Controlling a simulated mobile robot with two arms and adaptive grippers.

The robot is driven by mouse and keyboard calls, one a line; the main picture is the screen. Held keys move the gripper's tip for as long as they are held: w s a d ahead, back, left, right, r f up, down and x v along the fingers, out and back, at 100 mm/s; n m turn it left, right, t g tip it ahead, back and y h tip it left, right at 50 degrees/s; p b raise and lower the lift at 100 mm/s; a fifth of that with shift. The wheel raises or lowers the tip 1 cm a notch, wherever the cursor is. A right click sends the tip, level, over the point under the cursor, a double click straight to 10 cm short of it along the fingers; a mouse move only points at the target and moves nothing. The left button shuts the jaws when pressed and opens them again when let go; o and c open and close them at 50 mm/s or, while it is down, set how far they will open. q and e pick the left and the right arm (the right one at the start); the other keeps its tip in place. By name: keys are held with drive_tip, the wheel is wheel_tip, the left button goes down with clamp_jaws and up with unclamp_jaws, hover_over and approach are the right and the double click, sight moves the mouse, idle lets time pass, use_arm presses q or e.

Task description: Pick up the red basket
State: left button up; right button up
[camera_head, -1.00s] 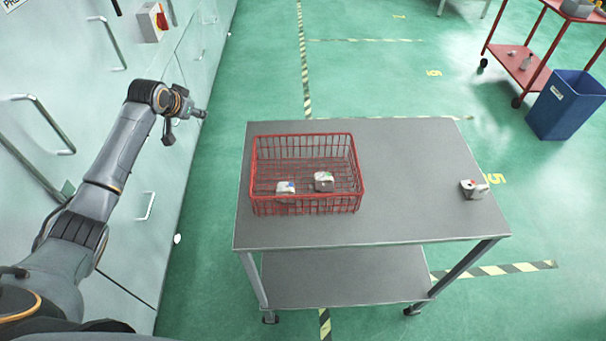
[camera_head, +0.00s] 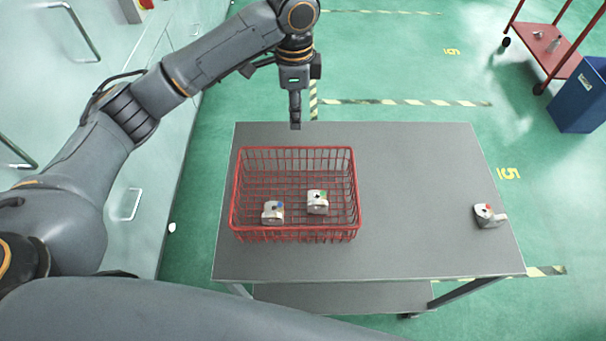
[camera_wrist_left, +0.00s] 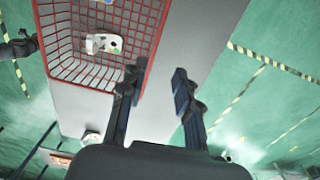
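The red wire basket (camera_head: 296,235) stands upright on the left part of the grey table. Two small pale castings lie inside it, one with a blue mark (camera_head: 272,212) and one with a green mark (camera_head: 317,203). My left gripper (camera_head: 295,122) hangs pointing down above the table's far edge, behind the basket's far rim and apart from it. In the left wrist view my left gripper (camera_wrist_left: 158,88) has its fingers apart with nothing between them, and the basket (camera_wrist_left: 153,50) is just beside one finger. A dark shape at that view's left edge may be my right gripper; its fingers are unclear.
Another small casting (camera_head: 487,215) lies near the table's (camera_head: 420,200) right edge; the tabletop between it and the basket is clear. A blue bin (camera_head: 580,97) and a red cart (camera_head: 553,60) stand at the far right. Pale cabinets (camera_head: 130,180) line the left side.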

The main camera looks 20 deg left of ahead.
sight(295, 147)
use_arm(q)
drive_tip(key=f, duration=0.3)
drive_tip(key=f+p, duration=0.1)
drive_tip(key=f, duration=0.2)
drive_tip(key=s+f+p, duration=0.1)
drive_tip(key=f, duration=0.2)
drive_tip(key=shift+s+f, duration=0.1)
drive_tip(key=shift+f, duration=0.05)
wheel_tip(295, 147, down, 3)
drive_tip(key=shift+f+p, duration=0.2)
drive_tip(key=shift+p, duration=0.3)
drive_tip(key=shift+f, duration=0.15)
drive_tip(key=c, duration=0.6)
clamp_jaws()
use_arm(e)
drive_tip(key=shift+s+r, duration=0.75)
drive_tip(key=shift+s, duration=0.25)
drive_tip(key=shift+s+r, duration=0.7)
drive_tip(key=shift+s, duration=0.3)
